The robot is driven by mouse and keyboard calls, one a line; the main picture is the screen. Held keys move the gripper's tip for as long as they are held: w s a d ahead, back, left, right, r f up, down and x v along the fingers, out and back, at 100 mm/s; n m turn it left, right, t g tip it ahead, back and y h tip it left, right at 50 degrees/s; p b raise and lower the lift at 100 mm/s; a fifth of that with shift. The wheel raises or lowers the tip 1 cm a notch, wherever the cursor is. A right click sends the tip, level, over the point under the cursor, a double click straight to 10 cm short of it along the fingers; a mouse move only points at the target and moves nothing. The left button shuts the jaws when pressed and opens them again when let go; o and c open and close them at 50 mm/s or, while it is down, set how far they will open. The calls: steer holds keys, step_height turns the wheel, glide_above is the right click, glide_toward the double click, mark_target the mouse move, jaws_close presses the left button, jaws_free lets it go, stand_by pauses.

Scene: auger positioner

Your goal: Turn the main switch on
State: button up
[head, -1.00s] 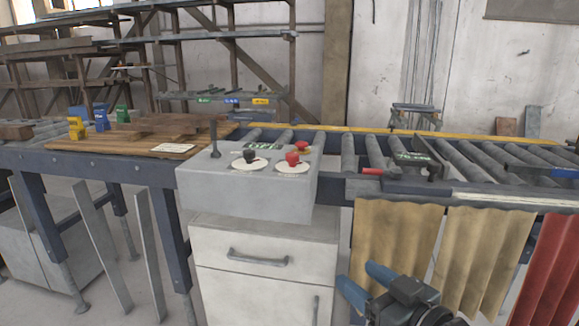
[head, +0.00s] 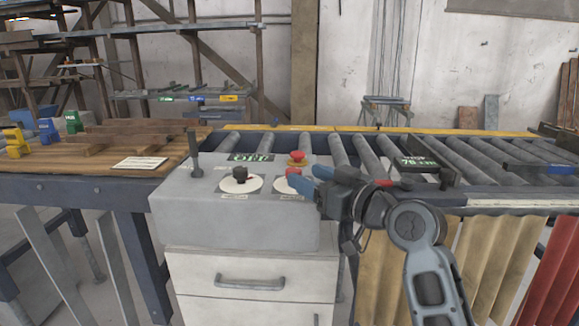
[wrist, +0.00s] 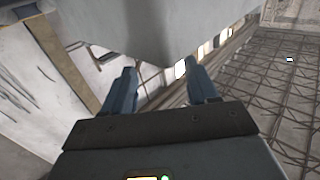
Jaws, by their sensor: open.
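The grey control box (head: 235,225) stands on a white drawer cabinet. On its top are a black rotary knob (head: 240,174) on a white dial and a red rotary knob (head: 293,172) on another dial, partly covered by my gripper. I cannot read the labels by the knobs. A red push button (head: 297,157) sits behind them. My gripper (head: 303,180) is open and empty at the box's right side, its blue fingers close to the red knob; contact cannot be told. In the wrist view both fingers (wrist: 161,82) are apart, with a grey surface close beyond them.
An upright dark lever (head: 195,158) stands at the box's left end. A small display (head: 251,157) with green characters is behind the knobs. The roller conveyor (head: 470,160) runs right. The wooden tabletop (head: 90,160) is left.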

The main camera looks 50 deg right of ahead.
mark_target(294, 169)
steer(key=shift+w+d+p, duration=0.15)
steer(key=shift+w, duration=1.15)
steer(key=shift+w+d+p, duration=0.15)
steer(key=shift+w, duration=1.1)
steer(key=shift+c, duration=0.4)
steer(key=c, duration=0.9)
steer(key=shift+o, duration=0.2)
steer(key=shift+f+n+y+b, duration=0.1)
steer(key=shift+n+y+b, duration=0.3)
steer(key=shift+y+b, duration=0.15)
steer(key=shift+d+n+y+b, duration=0.1)
steer(key=shift+n+y+b, duration=0.5)
steer(key=shift+y, duration=0.45)
steer(key=n+y+b, duration=0.2)
steer(key=y, duration=0.1)
steer(key=shift+n+y, duration=0.3)
steer(key=n+g+y+b, duration=0.2)
steer(key=y, duration=0.2)
steer(key=n+g+y+b, duration=0.2)
steer(key=n+y, duration=0.1)
steer(key=y, duration=0.1)
steer(key=shift+n+g, duration=0.3)
steer(key=shift+g, duration=0.1)
